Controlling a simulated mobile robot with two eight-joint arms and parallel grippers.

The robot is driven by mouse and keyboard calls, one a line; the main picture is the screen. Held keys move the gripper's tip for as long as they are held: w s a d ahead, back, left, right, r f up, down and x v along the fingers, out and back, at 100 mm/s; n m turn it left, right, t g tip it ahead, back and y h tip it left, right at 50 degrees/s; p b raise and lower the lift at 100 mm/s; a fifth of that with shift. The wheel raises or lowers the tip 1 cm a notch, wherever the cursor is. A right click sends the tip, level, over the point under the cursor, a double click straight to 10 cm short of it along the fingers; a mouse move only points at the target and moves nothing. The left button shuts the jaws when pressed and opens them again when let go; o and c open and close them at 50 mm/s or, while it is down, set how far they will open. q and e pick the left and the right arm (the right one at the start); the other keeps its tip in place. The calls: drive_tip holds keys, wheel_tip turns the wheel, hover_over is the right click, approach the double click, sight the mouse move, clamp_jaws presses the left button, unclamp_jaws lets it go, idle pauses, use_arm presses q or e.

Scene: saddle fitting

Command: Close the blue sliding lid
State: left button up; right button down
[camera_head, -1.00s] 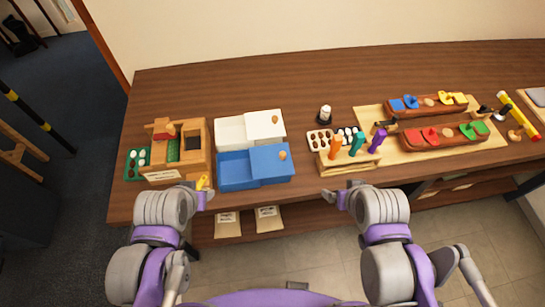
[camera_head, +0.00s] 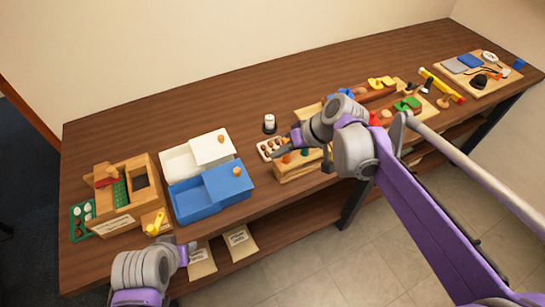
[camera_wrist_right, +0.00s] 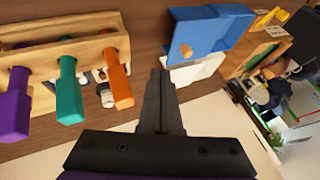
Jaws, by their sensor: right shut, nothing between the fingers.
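The blue box (camera_head: 188,204) stands near the front of the table. Its blue sliding lid (camera_head: 226,187), with a round wooden knob (camera_head: 237,171), covers the right part, and the left part is open. The lid also shows at the top of the right wrist view (camera_wrist_right: 222,32), with its knob (camera_wrist_right: 186,50). My right gripper (camera_head: 280,141) is shut and empty, above the table to the right of the blue box and apart from it. Its closed fingers (camera_wrist_right: 160,98) point toward the boxes. My left gripper (camera_head: 189,249) is low at the table's front edge; its fingers are too small to judge.
A white box (camera_head: 177,165) with a white lid stands directly behind the blue one. A wooden box (camera_head: 142,176) is to the left. A wooden rack (camera_head: 298,170) with coloured handles stands to the right, under my right arm. A dark-based white piece (camera_head: 269,123) stands behind.

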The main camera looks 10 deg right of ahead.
sight(215, 189)
drive_tip(key=a+f, duration=0.2)
drive_tip(key=w+a+f, duration=0.1)
drive_tip(key=a+f, duration=0.3)
drive_tip(key=a, duration=0.1)
drive_tip(key=shift+w+a+f, duration=0.1)
drive_tip(key=shift+w+f, duration=0.2)
drive_tip(key=shift+w, duration=0.1)
drive_tip(key=shift+a+f, duration=0.1)
drive_tip(key=shift+a, duration=0.4)
drive_tip(key=s+a, duration=0.1)
drive_tip(key=a, duration=0.2)
drive_tip(key=s+a, duration=0.1)
drive_tip(key=a, duration=0.2)
drive_tip(key=s+a, duration=0.1)
drive_tip(key=a, duration=0.2)
drive_tip(key=shift+s+a+b, duration=0.15)
drive_tip(key=shift+a+b, duration=0.15)
drive_tip(key=shift+b, duration=0.1)
drive_tip(key=shift+s+a, duration=0.15)
drive_tip(key=shift+a, duration=0.3)
